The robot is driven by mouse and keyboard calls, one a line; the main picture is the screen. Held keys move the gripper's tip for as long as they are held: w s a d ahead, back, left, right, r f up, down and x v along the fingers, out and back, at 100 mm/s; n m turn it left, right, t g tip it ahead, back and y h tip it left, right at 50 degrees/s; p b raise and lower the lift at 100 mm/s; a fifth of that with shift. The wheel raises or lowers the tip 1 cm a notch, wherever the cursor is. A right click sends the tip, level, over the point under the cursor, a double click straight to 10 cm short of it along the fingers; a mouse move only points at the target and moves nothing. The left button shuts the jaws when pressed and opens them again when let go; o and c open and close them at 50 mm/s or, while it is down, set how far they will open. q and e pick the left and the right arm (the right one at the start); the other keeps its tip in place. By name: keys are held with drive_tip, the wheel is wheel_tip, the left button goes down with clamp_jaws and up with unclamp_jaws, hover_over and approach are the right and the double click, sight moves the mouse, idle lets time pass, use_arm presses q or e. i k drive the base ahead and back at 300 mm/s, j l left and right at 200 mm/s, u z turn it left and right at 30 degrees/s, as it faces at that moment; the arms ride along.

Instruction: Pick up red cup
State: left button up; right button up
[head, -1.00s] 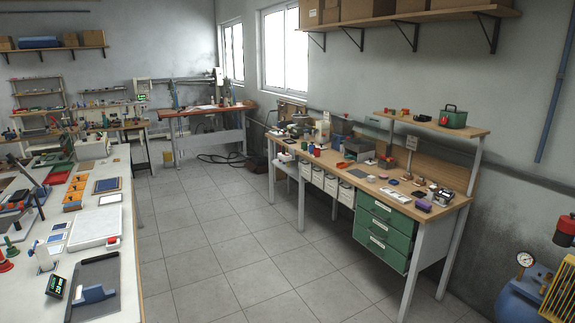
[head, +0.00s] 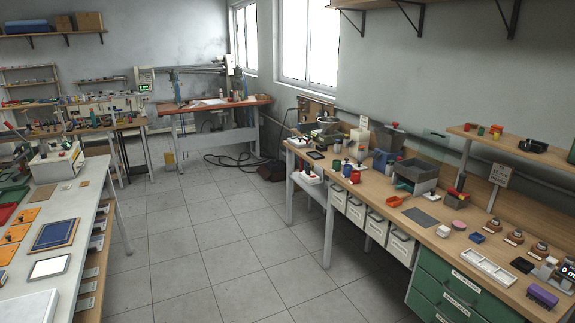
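A small red cup-like item (head: 355,177) stands on the wooden workbench (head: 425,207) at the right, near its front edge. It is small in the picture, so I cannot be sure it is the red cup. A blue item (head: 347,170) stands close beside it, on its left. Neither of my grippers is in view.
Nearby on the workbench are a grey bin (head: 416,176), a red-orange scoop-like item (head: 394,201) and a white tray (head: 487,267). Green drawers (head: 462,292) are below. A white table (head: 75,215) stands at the left. The tiled floor (head: 215,240) between them is clear.

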sight(355, 176)
drive_tip(key=i+j, duration=0.1)
drive_tip(key=i, duration=2.6)
drive_tip(key=l+z, duration=0.05)
drive_tip(key=l, duration=0.05)
